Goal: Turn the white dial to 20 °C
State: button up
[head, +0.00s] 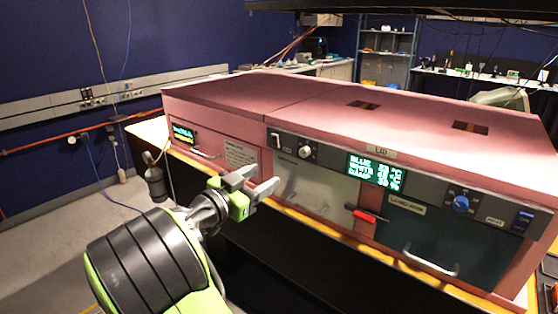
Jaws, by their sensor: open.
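The white dial (305,152) sits on the dark control strip of the pink foam enclosure (225,105), just right of a white switch (276,140). A display (375,171) to its right shows green lines that seem to read "BLUE", "WHITE" and a third line; the numbers are too small to read surely. My gripper (258,182) is open and empty, in front of the enclosure, lower and to the left of the white dial in the picture. It does not appear to touch anything. The dial's pointer direction is too small to tell.
A blue dial (460,204) and a blue switch (523,220) sit further right on the strip. A red handle (366,214) and metal handles (431,262) stick out of the front. A smaller display (183,134) is at the left. Open floor (50,230) lies at left.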

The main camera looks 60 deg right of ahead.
aim_at(303, 153)
jog(key=d, duration=0.5)
jog(key=s+d, duration=0.1)
jog(key=d, duration=0.4)
jog(key=s+d+p, duration=0.1)
jog(key=d, duration=0.3)
jog(key=shift+s+d, duration=0.25)
jog(key=shift+d, duration=0.15)
grip_shut()
